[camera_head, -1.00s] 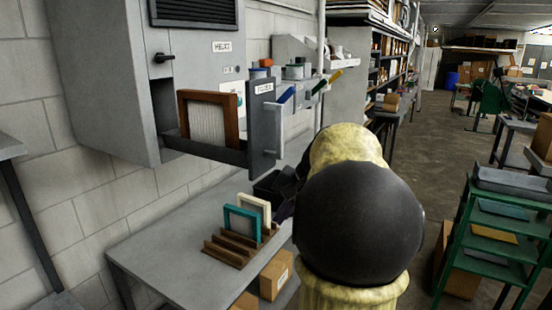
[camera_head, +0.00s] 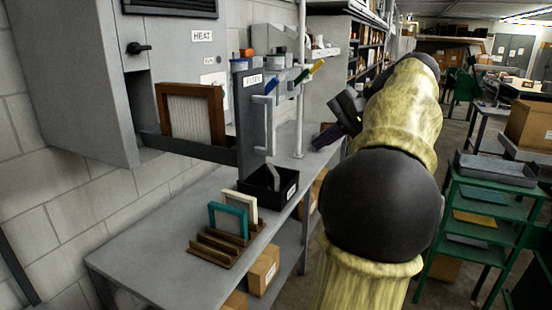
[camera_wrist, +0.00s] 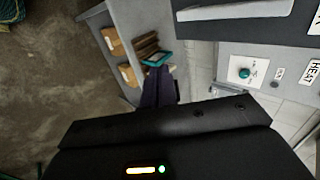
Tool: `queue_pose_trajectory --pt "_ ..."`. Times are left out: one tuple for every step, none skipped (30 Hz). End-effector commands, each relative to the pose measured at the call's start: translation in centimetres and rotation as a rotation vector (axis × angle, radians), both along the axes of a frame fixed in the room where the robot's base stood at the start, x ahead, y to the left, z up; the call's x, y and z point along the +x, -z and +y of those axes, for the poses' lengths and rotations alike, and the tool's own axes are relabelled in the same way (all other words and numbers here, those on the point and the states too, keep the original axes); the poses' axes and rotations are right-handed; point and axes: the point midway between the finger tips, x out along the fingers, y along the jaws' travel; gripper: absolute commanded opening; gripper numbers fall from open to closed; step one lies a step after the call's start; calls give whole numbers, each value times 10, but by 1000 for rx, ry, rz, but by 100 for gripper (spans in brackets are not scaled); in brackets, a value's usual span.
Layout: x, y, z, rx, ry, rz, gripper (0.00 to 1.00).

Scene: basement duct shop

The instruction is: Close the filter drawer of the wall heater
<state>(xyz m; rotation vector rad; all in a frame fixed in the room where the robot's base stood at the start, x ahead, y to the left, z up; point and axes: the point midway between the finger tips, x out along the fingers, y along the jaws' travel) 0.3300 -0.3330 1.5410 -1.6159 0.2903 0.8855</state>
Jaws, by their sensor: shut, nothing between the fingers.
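The wall heater (camera_head: 70,70) is a grey cabinet on the block wall at the left. Its filter drawer (camera_head: 249,125) stands pulled out, with a labelled front panel and a pale vertical handle. A brown-framed pleated filter (camera_head: 192,115) stands upright in the drawer. My gripper (camera_head: 320,141) is to the right of the drawer front, apart from it in the picture, with my arm partly covering it. In the wrist view my gripper's fingers (camera_wrist: 158,85) are together and empty, and the drawer front (camera_wrist: 245,28) shows at the upper right.
A grey bench (camera_head: 150,250) runs below the heater. It bears a brown rack (camera_head: 222,245) with teal and cream frames and a black bin (camera_head: 268,190). A white vertical pipe (camera_head: 301,80) stands behind the drawer. A green shelf cart (camera_head: 480,215) is at the right.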

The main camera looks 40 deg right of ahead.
Motion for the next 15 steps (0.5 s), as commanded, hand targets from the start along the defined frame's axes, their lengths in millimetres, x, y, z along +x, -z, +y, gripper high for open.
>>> queue_pose_trajectory --pt "3 3 2 1 -1 0 0" --pt "5 5 3 1 -1 1 0" --pt "9 8 5 2 -2 1 0" --pt "11 11 6 1 -1 1 0" --pt "14 14 7 2 -2 2 0" --pt "19 18 9 3 -1 1 0" --pt "23 22 10 3 -2 1 0" --pt "27 25 12 4 -3 2 0" --pt "32 30 14 2 -4 2 0" --pt "35 34 16 3 -4 2 0" --pt "39 37 17 3 -4 1 0" --pt "44 42 19 3 -4 1 0" --pt "47 46 21 3 -4 2 0" --pt "51 49 23 3 -4 2 0" --pt "56 54 25 4 -4 2 0"
